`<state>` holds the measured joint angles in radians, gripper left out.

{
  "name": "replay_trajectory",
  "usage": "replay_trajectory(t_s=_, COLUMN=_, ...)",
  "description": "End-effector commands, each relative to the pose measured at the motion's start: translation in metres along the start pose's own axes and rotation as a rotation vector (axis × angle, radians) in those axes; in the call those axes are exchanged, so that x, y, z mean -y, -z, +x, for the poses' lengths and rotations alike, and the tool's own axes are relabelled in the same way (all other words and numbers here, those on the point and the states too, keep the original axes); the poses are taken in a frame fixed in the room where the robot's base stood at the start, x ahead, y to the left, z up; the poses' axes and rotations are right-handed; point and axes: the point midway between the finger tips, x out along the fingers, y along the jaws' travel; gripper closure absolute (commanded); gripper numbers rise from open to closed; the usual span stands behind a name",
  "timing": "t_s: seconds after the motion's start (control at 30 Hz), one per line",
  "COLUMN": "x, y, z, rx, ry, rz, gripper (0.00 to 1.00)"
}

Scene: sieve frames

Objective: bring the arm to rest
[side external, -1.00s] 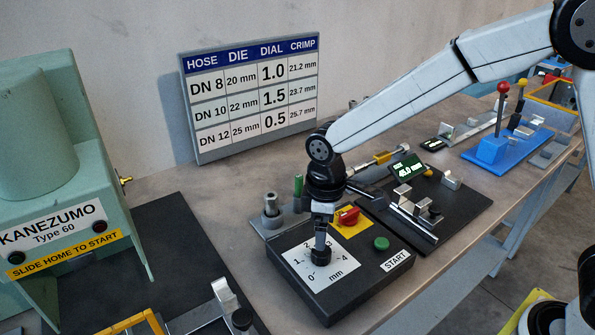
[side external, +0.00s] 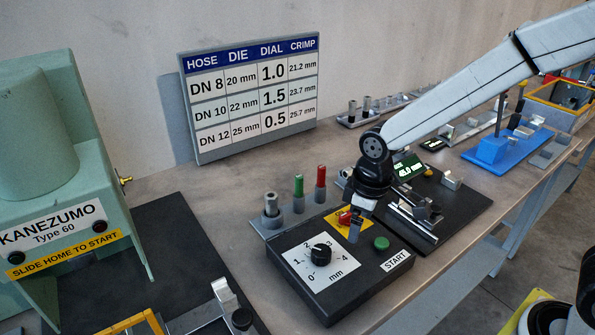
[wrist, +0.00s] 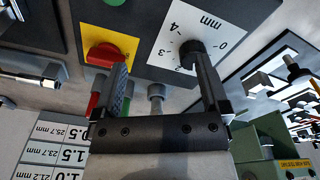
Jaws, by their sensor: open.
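The dial knob also shows there (wrist: 191,50), partly behind the right-hand finger. The exact dial setting is too small to read. The red switch on its yellow plate (wrist: 104,54) is partly behind the left-hand finger.
A green button (side external: 381,243) sits on the box right of my gripper. Behind stand a green pin (side external: 298,186) and a red pin (side external: 320,176) in a grey rack. A black gauge plate (side external: 465,205) lies to the right. The chart (side external: 250,95) leans on the wall.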

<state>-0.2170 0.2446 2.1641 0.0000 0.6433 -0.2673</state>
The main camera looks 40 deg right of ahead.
Motion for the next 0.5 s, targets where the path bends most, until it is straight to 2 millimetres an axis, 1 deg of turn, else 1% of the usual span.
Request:
replay_trajectory(t_s=0.03, x=-0.007, y=-0.014, z=0.0, rx=-0.015, ry=-0.007, rz=0.06, gripper=0.05)
replay_trajectory(t_s=0.1, x=-0.015, y=-0.033, z=0.0, rx=-0.037, ry=-0.016, rz=0.142, gripper=0.05)
replay_trajectory(t_s=0.3, x=-0.029, y=-0.08, z=0.003, rx=-0.097, ry=-0.04, rz=0.351, gripper=0.05)
replay_trajectory(t_s=0.4, x=-0.032, y=-0.096, z=0.005, rx=-0.118, ry=-0.047, rz=0.421, gripper=0.05)
replay_trajectory(t_s=0.5, x=-0.033, y=-0.106, z=0.005, rx=-0.131, ry=-0.052, rz=0.463, gripper=0.05)
